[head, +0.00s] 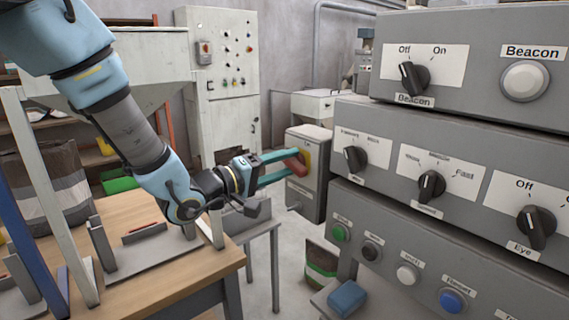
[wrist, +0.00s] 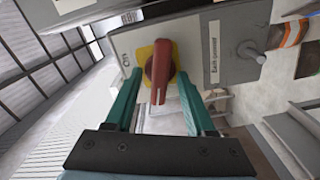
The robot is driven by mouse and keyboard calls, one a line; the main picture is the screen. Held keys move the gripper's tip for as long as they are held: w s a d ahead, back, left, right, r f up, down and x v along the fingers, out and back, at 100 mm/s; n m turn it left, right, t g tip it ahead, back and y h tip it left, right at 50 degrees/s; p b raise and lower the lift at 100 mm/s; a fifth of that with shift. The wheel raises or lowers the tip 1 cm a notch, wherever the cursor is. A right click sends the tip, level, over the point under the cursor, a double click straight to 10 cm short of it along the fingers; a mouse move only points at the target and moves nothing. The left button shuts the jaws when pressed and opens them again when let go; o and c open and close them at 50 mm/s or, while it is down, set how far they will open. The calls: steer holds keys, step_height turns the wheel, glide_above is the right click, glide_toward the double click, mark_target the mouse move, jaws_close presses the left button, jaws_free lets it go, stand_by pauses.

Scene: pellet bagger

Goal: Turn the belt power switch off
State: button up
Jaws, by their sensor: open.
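The belt power switch is a red rotary handle (wrist: 160,70) on a yellow plate (wrist: 146,56), on the face of a grey box (wrist: 205,45). In the wrist view, an "On" label sits left of the plate and a "Belt power" label to its right. In the head view, the red handle (head: 296,164) shows on the grey box (head: 309,190) left of the control panels. My gripper (head: 288,166) is open, its two green fingers pointing at the box. In the wrist view, the gripper (wrist: 156,85) has one finger on each side of the handle; I cannot tell whether they touch it.
Grey panels with black knobs (head: 431,186) and coloured buttons fill the right side. A wooden table (head: 190,270) with metal fixtures stands below my arm. A blue block (head: 347,298) lies on a shelf beneath the panels. A white cabinet (head: 225,100) stands behind.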

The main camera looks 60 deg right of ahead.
steer(key=shift+c, duration=0.2)
jaws_close()
steer(key=shift+w+r+n+p, duration=0.1)
steer(key=shift+r+n+p, duration=0.05)
steer(key=shift+n+p, duration=0.95)
steer(key=shift+f+n+p, duration=0.2)
steer(key=shift+n+p, duration=0.25)
steer(key=shift+n, duration=0.35)
steer(key=shift+o, duration=0.2)
jaws_free()
steer(key=b+v, duration=0.3)
steer(key=v, duration=0.7)
steer(key=shift+a, duration=0.4)
